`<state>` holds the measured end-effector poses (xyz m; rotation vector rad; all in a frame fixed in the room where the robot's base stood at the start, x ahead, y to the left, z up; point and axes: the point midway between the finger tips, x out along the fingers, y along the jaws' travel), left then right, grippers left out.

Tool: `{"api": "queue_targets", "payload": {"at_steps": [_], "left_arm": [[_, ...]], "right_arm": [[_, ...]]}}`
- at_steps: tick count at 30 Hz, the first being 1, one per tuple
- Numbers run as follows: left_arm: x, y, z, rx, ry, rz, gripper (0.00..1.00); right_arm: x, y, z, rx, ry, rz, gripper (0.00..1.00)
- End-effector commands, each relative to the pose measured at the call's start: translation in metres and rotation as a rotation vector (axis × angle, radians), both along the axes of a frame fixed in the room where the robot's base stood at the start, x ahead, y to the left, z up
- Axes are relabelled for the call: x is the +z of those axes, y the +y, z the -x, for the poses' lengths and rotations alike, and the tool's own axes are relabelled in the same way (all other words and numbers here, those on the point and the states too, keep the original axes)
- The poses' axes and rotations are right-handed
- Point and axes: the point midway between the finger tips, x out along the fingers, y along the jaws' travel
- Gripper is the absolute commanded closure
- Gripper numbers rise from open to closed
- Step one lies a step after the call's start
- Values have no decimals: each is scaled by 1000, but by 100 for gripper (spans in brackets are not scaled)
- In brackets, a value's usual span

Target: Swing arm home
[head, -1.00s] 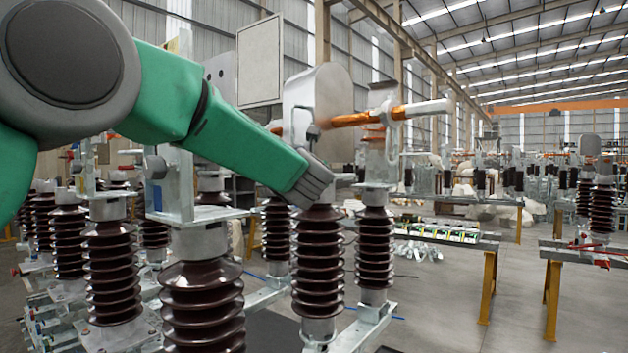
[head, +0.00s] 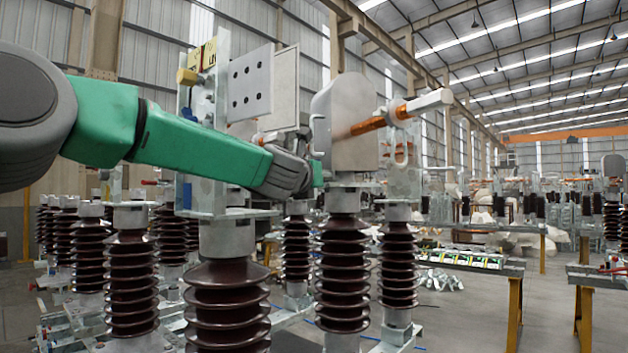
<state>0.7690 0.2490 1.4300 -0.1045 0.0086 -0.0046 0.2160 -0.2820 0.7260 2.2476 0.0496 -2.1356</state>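The swing arm, a copper-orange bar with a pale squared end (head: 390,118), runs up to the right, its left part passing behind or into a grey rounded plate (head: 345,125). A metal loop hangs below its right end. My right gripper is out of view.
Brown ribbed insulators (head: 343,265) stand in rows on metal frames below the arm. A holed grey plate (head: 250,85) on a bracket rises behind my arm. A workbench (head: 470,262) with yellow legs stands at right. Open floor lies between the benches.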

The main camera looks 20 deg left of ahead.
Motion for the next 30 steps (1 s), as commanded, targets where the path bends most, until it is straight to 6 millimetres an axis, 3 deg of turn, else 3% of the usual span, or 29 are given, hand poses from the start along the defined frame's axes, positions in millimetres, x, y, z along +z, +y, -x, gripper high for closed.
{"api": "queue_targets", "payload": {"at_steps": [10, 14, 24, 30], "left_arm": [[4, 6, 4, 5, -7, 6, 59], [4, 6, 14, 5, -7, 6, 59], [3, 2, 80, 2, -4, 4, 59], [1, 1, 108, 3, -2, 4, 59]], "right_arm": [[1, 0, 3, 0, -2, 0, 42], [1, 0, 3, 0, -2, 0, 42], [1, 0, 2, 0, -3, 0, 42], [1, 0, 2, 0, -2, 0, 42]]}}
